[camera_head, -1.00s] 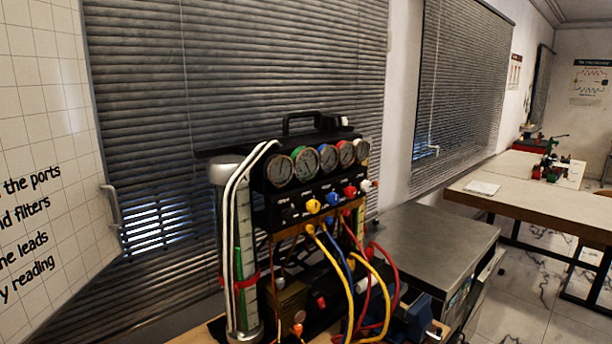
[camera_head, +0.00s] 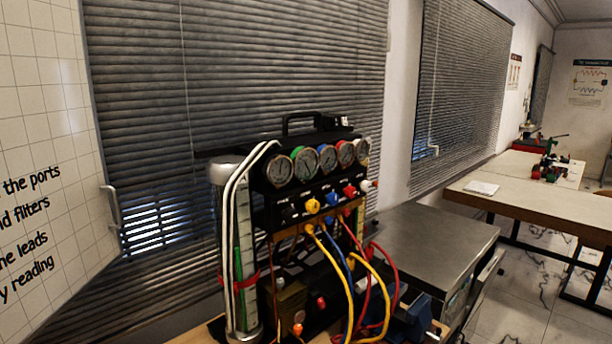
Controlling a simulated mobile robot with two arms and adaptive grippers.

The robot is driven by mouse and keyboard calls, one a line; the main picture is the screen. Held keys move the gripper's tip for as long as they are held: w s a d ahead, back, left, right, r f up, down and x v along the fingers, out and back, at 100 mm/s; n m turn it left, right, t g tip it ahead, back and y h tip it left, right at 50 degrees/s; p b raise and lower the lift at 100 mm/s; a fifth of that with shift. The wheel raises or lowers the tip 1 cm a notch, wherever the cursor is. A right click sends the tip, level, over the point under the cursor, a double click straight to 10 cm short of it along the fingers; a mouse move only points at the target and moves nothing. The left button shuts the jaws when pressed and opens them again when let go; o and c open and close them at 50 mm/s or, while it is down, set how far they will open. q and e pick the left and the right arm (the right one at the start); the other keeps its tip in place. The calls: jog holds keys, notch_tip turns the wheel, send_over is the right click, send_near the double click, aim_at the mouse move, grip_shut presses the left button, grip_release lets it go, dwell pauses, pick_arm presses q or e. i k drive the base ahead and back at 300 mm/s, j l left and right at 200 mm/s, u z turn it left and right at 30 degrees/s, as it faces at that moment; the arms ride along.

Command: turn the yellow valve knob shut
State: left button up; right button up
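The gauge rig (camera_head: 270,205) stands on a wooden-topped bench (camera_head: 213,331) in the middle of the head view. It has a row of several round gauges (camera_head: 327,158) near its top. Below them is a row of knobs. The yellow valve knob (camera_head: 312,206) sits left of a blue knob (camera_head: 331,198), a red knob (camera_head: 349,190) and a white knob (camera_head: 366,185). Its exact turn angle is too small to read. Neither of my grippers is in view.
Yellow (camera_head: 342,268), blue and red (camera_head: 390,263) hoses hang in loops from the rig's front. A clear cylinder (camera_head: 238,270) with white tubes stands at its left. A grey metal-topped cabinet (camera_head: 435,240) is at the right. A whiteboard (camera_head: 45,130) is at far left.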

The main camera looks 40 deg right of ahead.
aim_at(312, 205)
jog(key=z, duration=1.25)
